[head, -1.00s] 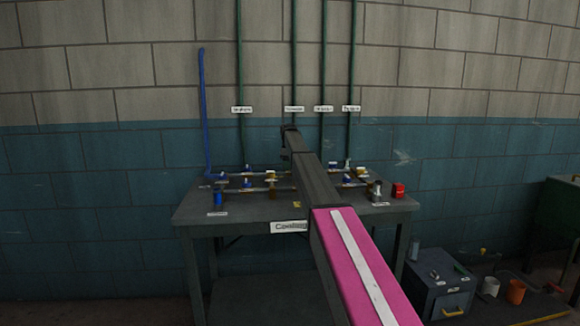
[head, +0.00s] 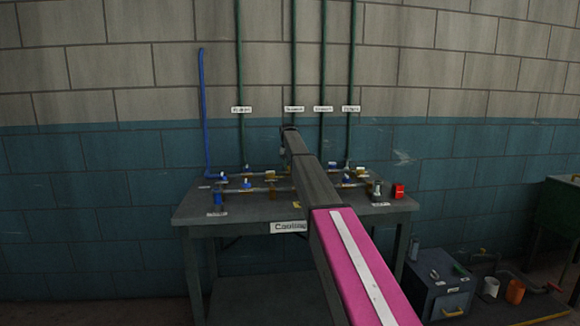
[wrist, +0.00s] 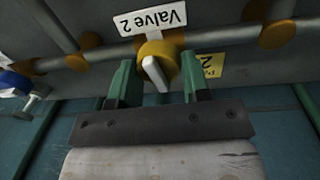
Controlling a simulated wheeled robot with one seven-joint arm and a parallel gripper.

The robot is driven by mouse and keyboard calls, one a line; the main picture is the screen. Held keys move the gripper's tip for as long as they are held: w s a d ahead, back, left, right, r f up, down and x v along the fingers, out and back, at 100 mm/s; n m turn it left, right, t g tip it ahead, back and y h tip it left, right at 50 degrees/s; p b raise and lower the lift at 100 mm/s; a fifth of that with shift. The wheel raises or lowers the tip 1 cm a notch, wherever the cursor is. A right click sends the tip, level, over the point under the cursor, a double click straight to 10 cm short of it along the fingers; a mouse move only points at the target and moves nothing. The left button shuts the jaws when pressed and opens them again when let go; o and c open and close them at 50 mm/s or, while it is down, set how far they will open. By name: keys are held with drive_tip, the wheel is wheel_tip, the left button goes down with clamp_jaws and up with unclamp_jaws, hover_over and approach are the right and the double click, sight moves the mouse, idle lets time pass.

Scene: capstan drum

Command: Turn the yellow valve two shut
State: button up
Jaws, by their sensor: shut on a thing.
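Yellow valve two (wrist: 158,49) is in the upper middle of the wrist view, a round yellow body on a grey pipe with a white lever (wrist: 154,74) across its face. The lever is slightly tilted in that view. A white "Valve 2" sign (wrist: 148,22) appears upside down beside it. My gripper (wrist: 157,64) has one green finger on each side of the valve and is shut on it. In the head view, my arm hides the valve and the fingers.
The bench (head: 255,208) carries pipes and several other valves with blue and yellow parts. A red box (head: 398,191) sits at its right end. A grey cabinet (head: 440,287) and an orange cup (head: 515,291) are at lower right. A yellow tag (wrist: 209,66) is close to the right finger.

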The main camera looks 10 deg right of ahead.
sight(289, 165)
drive_tip(key=shift+m, duration=0.8)
drive_tip(key=o, duration=0.9)
drive_tip(key=shift+r, duration=0.1)
drive_tip(key=r, duration=1)
drive_tip(key=shift+w+a+r, duration=0.1)
drive_tip(key=shift+a+r, duration=0.25)
